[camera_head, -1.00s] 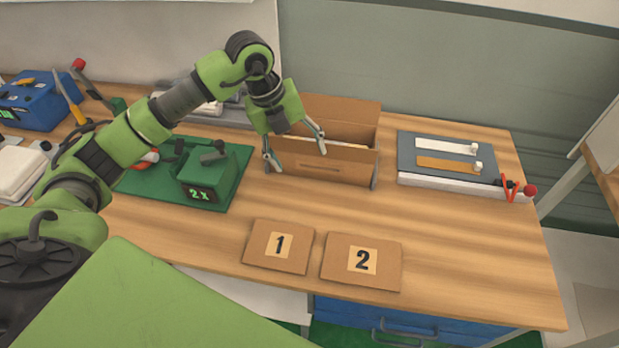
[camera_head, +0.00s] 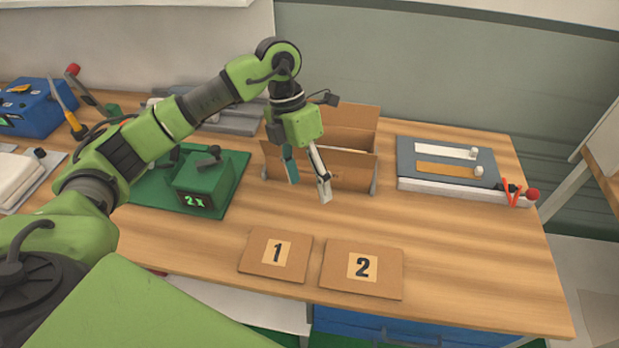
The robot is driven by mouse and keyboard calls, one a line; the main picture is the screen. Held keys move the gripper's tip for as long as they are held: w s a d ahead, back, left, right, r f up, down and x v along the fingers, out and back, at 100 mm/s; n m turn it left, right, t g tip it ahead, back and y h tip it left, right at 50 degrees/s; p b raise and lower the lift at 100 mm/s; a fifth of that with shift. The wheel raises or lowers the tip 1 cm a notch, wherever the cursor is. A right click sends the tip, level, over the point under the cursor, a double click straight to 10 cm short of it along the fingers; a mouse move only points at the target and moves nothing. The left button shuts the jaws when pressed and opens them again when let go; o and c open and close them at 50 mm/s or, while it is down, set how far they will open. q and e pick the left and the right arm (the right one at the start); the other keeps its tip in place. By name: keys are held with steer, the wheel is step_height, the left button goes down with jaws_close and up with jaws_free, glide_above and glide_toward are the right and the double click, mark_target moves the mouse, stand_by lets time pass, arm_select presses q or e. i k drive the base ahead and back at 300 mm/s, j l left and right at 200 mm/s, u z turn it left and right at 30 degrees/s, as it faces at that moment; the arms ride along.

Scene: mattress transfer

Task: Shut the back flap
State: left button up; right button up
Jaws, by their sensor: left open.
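An open cardboard box (camera_head: 352,170) stands toward the back of the wooden table, around the middle. Its back flap (camera_head: 358,115) stands up behind the opening. My left arm and gripper hide the left part of the flap and of the opening. My left gripper (camera_head: 308,184) hangs in front of the box with its two fingers pointing down. It is open and nothing shows between its fingers. I cannot tell whether a finger touches the front wall. My right gripper is out of view.
Cardboard panels marked 1 (camera_head: 262,262) and 2 (camera_head: 338,280) lie near the front edge. A green device (camera_head: 203,190) sits on a green mat to the left. A grey board with strips (camera_head: 430,150) lies right of the box. Bare table (camera_head: 450,235) shows at front right.

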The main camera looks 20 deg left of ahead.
mark_target(347, 115)
steer(key=u, duration=0.7)
steer(key=i+l+z, duration=0.1)
steer(key=z, duration=0.3)
steer(key=i+z, duration=0.25)
steer(key=z, duration=0.15)
steer(key=i+z, duration=0.2)
steer(key=z, duration=0.15)
